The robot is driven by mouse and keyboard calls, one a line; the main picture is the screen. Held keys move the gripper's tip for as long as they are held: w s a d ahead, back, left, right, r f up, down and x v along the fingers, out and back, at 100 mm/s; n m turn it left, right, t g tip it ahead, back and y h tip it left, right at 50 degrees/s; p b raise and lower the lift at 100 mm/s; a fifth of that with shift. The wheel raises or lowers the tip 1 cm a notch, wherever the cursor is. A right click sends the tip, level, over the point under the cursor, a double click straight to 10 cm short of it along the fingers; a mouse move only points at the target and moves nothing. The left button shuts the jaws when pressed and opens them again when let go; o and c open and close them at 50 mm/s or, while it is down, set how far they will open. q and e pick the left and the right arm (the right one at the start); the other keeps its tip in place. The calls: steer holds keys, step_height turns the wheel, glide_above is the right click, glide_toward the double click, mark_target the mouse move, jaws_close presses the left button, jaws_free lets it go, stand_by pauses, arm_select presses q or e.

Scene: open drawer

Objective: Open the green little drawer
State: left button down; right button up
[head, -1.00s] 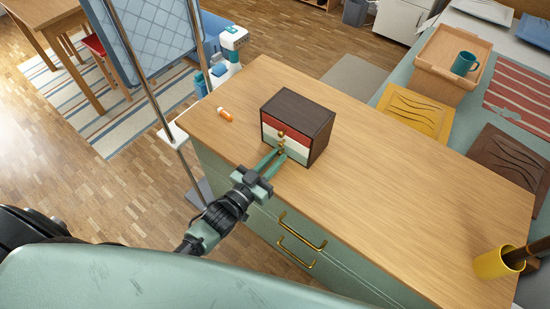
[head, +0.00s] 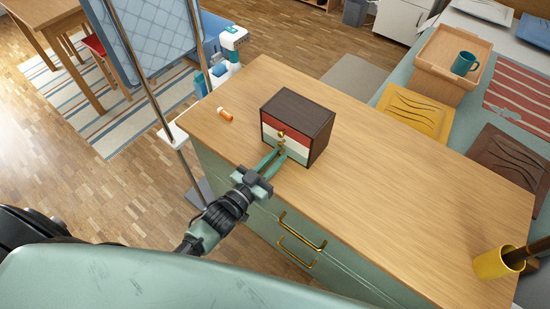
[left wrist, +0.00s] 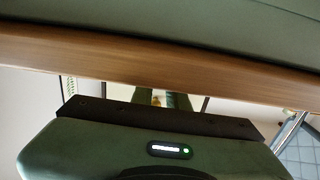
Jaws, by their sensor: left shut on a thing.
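A small dark brown box (head: 299,108) stands on the wooden counter, its front facing the lower left. The fingers partly hide the lower front. In the left wrist view a gold spot (left wrist: 156,97) shows between the fingers. My right gripper is not in view.
A yellow cup (head: 492,264) with dark sticks stands at the right end. Gold handles (head: 302,232) project from the cabinet front below. The counter right of the box is clear.

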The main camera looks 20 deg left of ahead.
mark_target(264, 172)
arm_select(q)
steer(key=p+v, duration=0.2)
steer(key=v, duration=0.3)
steer(key=shift+r, duration=0.1)
steer(key=c, duration=1.4)
jaws_free()
steer(key=b+v, duration=0.1)
steer(key=v, duration=0.6)
steer(key=shift+s+a, duration=0.2)
steer(key=shift+s, duration=0.15)
